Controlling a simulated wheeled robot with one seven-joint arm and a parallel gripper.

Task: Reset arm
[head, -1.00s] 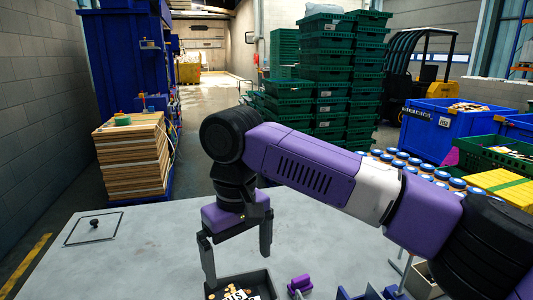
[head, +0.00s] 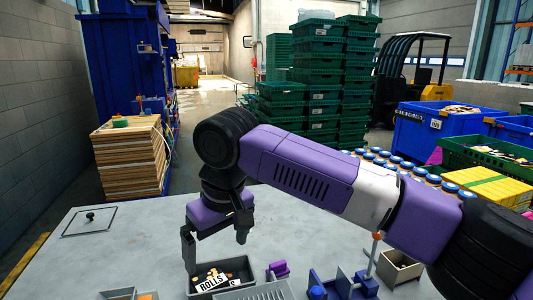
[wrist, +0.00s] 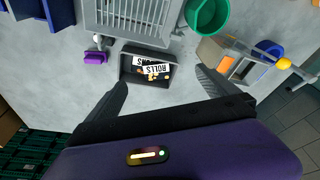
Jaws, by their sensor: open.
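My gripper (head: 215,250) is open above the grey table (head: 120,255) in the head view, with its two dark fingers spread apart. In the wrist view my gripper (wrist: 162,88) has nothing between its fingers. A dark tray (head: 245,267) with a ROLLS label (head: 212,283) and small orange-brown pieces lies below and beyond the fingers. In the wrist view the tray (wrist: 124,72) shows between the fingertips, apart from them, with a second label partly readable.
A purple item (head: 278,268) sits beside the tray. A grey slatted crate (wrist: 125,18), a green bin (wrist: 207,14) and a small box (head: 400,268) stand nearby. Blue fixtures (head: 340,284) occupy the front right.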

